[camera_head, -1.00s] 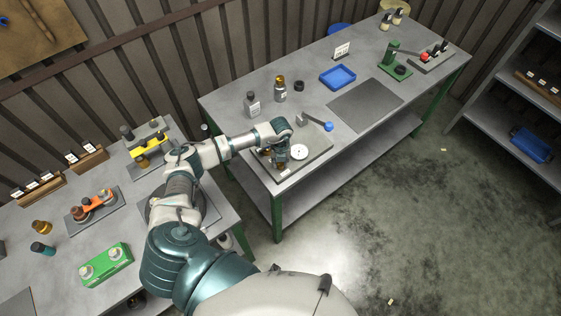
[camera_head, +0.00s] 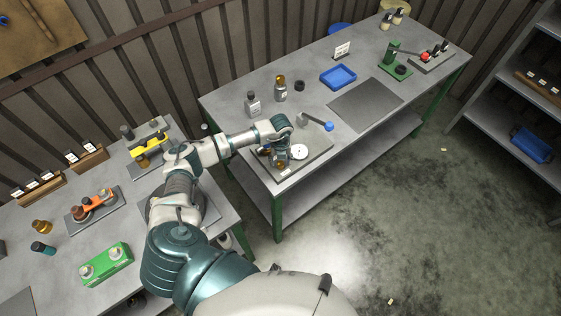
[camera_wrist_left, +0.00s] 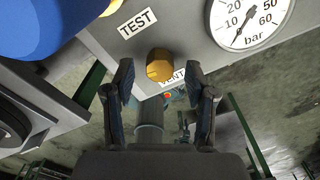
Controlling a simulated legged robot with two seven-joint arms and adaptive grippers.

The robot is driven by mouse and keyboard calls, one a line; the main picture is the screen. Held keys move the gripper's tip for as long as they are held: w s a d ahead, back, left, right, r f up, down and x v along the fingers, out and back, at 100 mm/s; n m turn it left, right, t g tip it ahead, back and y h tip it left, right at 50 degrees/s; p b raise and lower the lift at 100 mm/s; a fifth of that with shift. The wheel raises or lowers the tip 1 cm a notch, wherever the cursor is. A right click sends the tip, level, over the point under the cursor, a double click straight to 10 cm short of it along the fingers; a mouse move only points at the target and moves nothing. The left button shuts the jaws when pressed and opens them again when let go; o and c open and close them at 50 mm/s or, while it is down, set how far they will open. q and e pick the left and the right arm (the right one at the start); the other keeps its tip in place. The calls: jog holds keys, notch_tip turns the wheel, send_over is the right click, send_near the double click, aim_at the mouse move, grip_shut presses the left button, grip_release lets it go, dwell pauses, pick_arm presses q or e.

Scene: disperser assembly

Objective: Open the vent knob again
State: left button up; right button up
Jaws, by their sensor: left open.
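The vent knob (camera_wrist_left: 159,65) is a small brass-coloured knob on the grey panel, above the partly hidden "VENT" label (camera_wrist_left: 172,78) in the left wrist view. My left gripper (camera_wrist_left: 160,82) is open, with one finger on each side of the knob and visible gaps between. I cannot tell how deep the fingertips reach along it. In the head view my left gripper (camera_head: 281,158) is over the test rig (camera_head: 318,152) at the near end of the bench and hides the knob. My right gripper is not in view.
A white pressure gauge (camera_wrist_left: 250,18) sits right of the knob, its needle near the low end. A "TEST" label (camera_wrist_left: 137,22) and a big blue ball (camera_wrist_left: 45,22) are at upper left. Bottles (camera_head: 253,104) and a blue tray (camera_head: 338,77) stand farther along the bench.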

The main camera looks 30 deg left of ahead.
aim_at(281, 163)
pick_arm(q)
notch_tip(281, 163, up, 11)
jog(key=shift+f, duration=0.15)
dwell(0.5)
